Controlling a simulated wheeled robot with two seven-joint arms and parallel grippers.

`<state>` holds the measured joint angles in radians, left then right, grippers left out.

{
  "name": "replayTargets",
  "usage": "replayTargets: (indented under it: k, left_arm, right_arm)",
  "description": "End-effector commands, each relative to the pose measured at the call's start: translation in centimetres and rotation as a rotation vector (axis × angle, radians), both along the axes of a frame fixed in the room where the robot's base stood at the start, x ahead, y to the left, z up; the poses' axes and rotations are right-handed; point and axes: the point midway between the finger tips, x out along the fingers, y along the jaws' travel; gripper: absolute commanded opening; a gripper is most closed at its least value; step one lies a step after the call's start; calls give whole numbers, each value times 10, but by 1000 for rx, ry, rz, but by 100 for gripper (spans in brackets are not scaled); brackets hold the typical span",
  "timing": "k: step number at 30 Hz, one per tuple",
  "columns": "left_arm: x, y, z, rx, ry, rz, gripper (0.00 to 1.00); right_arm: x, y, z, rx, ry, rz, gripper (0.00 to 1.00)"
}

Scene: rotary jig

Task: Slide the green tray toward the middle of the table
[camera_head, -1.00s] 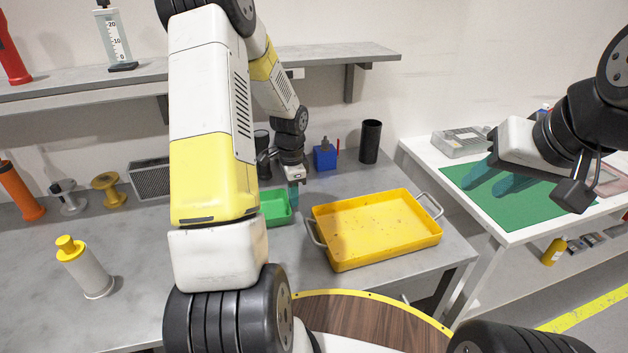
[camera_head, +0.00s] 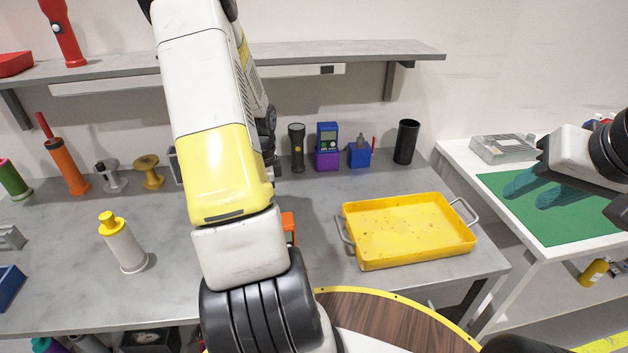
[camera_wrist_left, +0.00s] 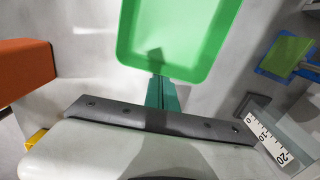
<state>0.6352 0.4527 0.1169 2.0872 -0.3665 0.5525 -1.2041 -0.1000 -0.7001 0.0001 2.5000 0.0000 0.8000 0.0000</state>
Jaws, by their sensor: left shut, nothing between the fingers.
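The green tray (camera_wrist_left: 180,38) shows in the left wrist view, shallow and empty, with a shadow across its floor. My left gripper (camera_wrist_left: 157,80) is shut and empty, its teal fingers at the tray's near wall. Whether they touch the wall I cannot tell. In the head view my left arm hides both the tray and the left gripper. My right gripper (camera_head: 524,196) is open and empty, its two teal fingers apart over the green mat at the right.
A yellow tray with handles (camera_head: 410,230) stands right on the grey table (camera_head: 180,285). A white bottle with yellow cap (camera_head: 122,245) stands left. A partly hidden orange item (camera_head: 289,226) is beside my left arm. A black cup (camera_head: 406,142) and several small items line the back.

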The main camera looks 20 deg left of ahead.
Motion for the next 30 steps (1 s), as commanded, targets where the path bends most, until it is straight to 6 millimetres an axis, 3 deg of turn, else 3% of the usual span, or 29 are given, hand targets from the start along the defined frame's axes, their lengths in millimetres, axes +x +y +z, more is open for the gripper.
replayTargets:
  k: [4,16,25,30]
  left_arm:
    - [-9,13,0,-1,0,2,0]
    - [-9,14,0,-1,-1,-1,0]
    - [15,-12,-1,-1,-1,-3,0]
    - [14,-8,43,4,-6,5,0]
  right_arm:
    - [0,0,0,0,0,0,36]
    - [0,0,0,0,0,0,36]
    - [0,0,0,0,0,0,36]
    - [0,0,0,0,0,0,36]
